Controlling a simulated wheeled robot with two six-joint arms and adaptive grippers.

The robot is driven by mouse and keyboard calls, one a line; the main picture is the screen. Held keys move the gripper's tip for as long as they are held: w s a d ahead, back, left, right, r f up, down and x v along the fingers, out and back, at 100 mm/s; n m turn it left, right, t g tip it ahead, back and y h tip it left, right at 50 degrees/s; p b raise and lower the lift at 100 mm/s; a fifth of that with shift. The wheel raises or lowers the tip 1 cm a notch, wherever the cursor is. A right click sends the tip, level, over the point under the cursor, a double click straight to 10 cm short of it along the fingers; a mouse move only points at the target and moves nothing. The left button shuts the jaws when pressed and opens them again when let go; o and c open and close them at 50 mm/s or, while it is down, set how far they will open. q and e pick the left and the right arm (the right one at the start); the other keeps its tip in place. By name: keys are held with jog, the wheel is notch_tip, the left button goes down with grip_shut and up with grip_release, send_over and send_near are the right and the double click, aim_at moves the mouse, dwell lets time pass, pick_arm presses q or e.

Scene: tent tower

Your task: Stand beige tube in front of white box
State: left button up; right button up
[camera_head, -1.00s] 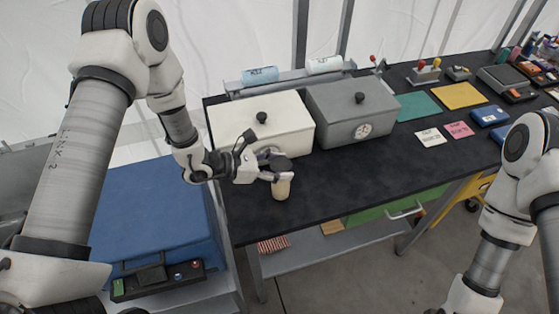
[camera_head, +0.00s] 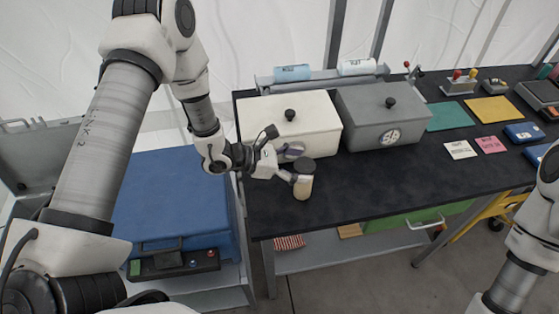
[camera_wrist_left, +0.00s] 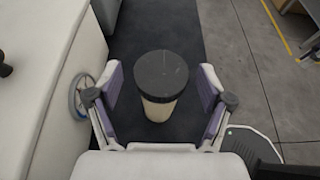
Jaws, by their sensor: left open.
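The beige tube (camera_head: 303,187) with a dark cap stands upright on the black table, in front of the white box (camera_head: 312,139). My left gripper (camera_head: 290,167) is just left of the tube, at about cap height. In the left wrist view the tube (camera_wrist_left: 159,109) shows between the two spread fingers (camera_wrist_left: 160,104), with gaps on both sides. The white box (camera_wrist_left: 35,100) is on the left there, with its round badge beside the left finger. The tube's base is partly hidden by its cap. My right arm enters at the lower right; its gripper is out of frame.
A grey box (camera_head: 385,128) stands right of the white box. A rack with two rolls (camera_head: 292,73) is behind them. Coloured mats (camera_head: 489,109) and cards lie farther right. The black table (camera_head: 390,180) is clear right of the tube. A blue case (camera_head: 175,205) is at left.

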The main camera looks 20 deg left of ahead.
pick_arm(q)
jog(key=b+v, duration=0.1)
jog(key=v, duration=1)
jog(key=s+d+f+m+g+y, duration=0.25)
jog(key=s+f+m+g, duration=0.4)
jog(key=s+f, duration=0.45)
jog(key=s+a+f+m+g+y, duration=0.4)
jog(key=s+a+f+m+y, duration=0.25)
jog(key=s+m+y, duration=0.35)
jog(key=d+f+m+t, duration=0.1)
jog(key=m, duration=0.1)
jog(key=d+f+m+t+h, duration=0.1)
jog(key=f+m, duration=0.1)
jog(key=m, duration=0.1)
jog(key=d+f+m+t, duration=0.1)
jog(key=m, duration=0.2)
jog(key=shift+s+f+h, duration=0.25)
jog(key=shift+s, duration=0.15)
